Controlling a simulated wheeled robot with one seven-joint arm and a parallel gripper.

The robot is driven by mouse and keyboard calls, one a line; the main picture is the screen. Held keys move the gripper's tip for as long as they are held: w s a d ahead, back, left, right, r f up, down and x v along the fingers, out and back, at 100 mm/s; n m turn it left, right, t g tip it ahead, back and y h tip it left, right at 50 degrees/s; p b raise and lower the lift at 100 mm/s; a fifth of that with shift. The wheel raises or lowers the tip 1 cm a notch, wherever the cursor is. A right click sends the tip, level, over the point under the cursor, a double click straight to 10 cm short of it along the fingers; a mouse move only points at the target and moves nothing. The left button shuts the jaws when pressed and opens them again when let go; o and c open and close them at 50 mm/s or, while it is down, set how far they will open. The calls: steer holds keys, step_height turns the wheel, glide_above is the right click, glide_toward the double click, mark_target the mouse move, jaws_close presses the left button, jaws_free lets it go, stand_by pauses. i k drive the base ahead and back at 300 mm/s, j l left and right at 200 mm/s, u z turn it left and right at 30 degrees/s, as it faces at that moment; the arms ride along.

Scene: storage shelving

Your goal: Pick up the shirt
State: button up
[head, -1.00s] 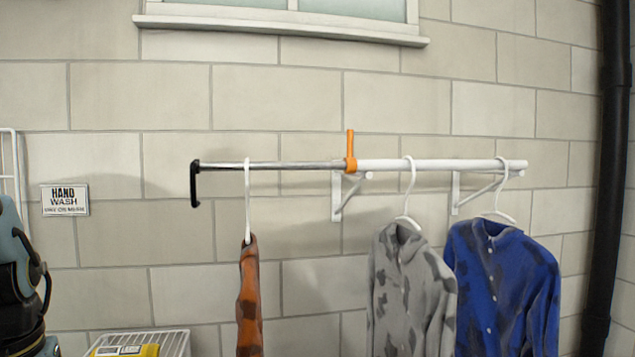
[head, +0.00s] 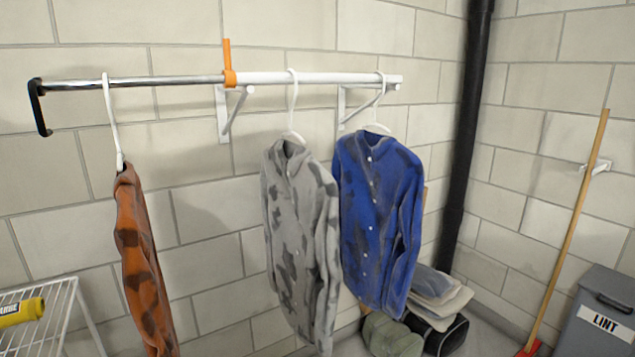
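Three shirts hang on white hangers from a wall rail (head: 320,78) in the head view. An orange shirt with dark patches (head: 141,262) hangs at the left, turned nearly edge-on. A grey shirt with dark patches (head: 297,225) hangs in the middle, facing me. A blue shirt with dark patches (head: 376,215) hangs at the right, close beside the grey one. The pictures do not show which shirt is meant. My gripper is not in view.
A white wire rack (head: 62,310) with a yellow item (head: 20,312) stands at lower left. Folded cloths and bags (head: 436,298) lie below the blue shirt. A black pipe (head: 466,130), wooden pole (head: 580,215) and grey LINT bin (head: 603,315) are at the right.

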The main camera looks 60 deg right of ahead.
mark_target(380, 181)
steer(key=k+l+z, duration=0.1)
steer(key=l, duration=0.25)
steer(key=k+l+z, duration=0.1)
steer(key=l, duration=0.25)
steer(key=k+l+z, duration=0.25)
steer(key=l, duration=0.45)
steer(key=k, duration=0.1)
